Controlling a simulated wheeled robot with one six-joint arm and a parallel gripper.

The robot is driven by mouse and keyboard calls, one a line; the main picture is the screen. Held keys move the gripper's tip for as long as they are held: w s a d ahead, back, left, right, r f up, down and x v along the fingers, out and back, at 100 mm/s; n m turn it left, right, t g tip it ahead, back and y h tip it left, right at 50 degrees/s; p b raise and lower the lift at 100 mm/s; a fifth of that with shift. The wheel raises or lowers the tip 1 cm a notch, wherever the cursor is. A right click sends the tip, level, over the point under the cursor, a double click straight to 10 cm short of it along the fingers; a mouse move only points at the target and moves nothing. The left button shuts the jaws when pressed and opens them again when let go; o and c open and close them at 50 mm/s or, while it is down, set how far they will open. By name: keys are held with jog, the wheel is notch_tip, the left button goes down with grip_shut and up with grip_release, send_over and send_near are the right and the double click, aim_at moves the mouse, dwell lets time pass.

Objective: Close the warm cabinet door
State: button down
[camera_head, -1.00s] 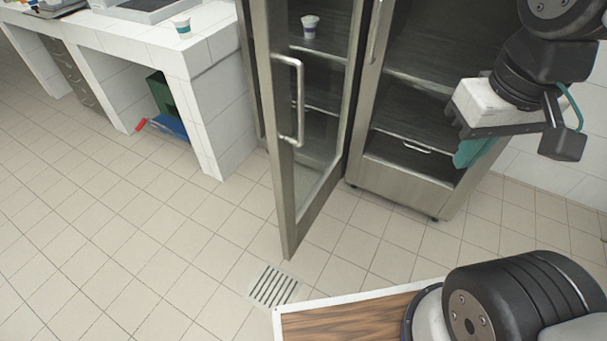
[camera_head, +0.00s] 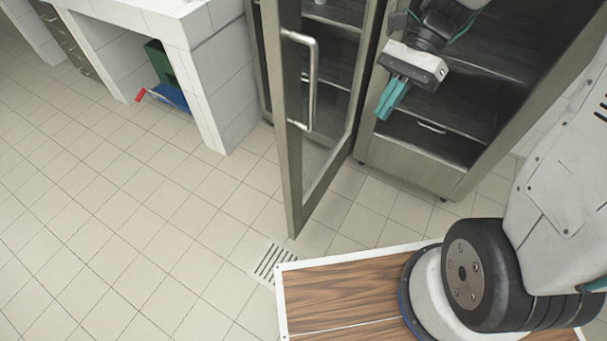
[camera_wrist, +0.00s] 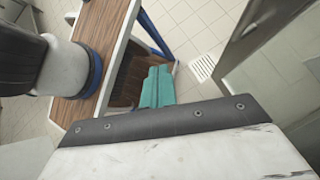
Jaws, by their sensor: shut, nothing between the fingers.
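The warm cabinet (camera_head: 410,160) is a steel cabinet with dark shelves, and its inside is in plain view in the head view. Its glass door (camera_head: 292,150), steel-framed with a long bar handle (camera_head: 313,82), stands swung open toward the front left. In the wrist view a part of the steel door frame (camera_wrist: 240,45) shows at the upper right. My gripper (camera_head: 388,108) has teal fingers that are shut and empty. It is in front of the cabinet opening, right of the door and apart from the handle. The teal fingers also show in the wrist view (camera_wrist: 157,88).
A white tiled counter (camera_head: 205,60) stands left of the door, with a green and blue item (camera_head: 168,88) beneath it. A floor drain (camera_head: 270,264) lies near the door's lower corner. The tiled floor left of the door is clear.

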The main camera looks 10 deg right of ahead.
jog(key=w+f+m+y, duration=0.3)
jog(key=f+m, duration=0.2)
jog(key=f, duration=0.2)
jog(key=w+f+m+y, duration=0.3)
jog(key=f+m, duration=0.2)
jog(key=f, duration=0.2)
jog(key=m+t+y, duration=0.3)
jog(key=m+y, duration=0.2)
jog(key=m, duration=0.7)
send_near(290, 178)
jog(key=s+a, duration=0.2)
jog(key=s, duration=0.2)
jog(key=shift+w+a, duration=0.7)
jog(key=shift+a, duration=0.25)
jog(key=shift+w+a, duration=0.75)
jog(key=shift+a, duration=0.25)
jog(key=shift+w, duration=0.1)
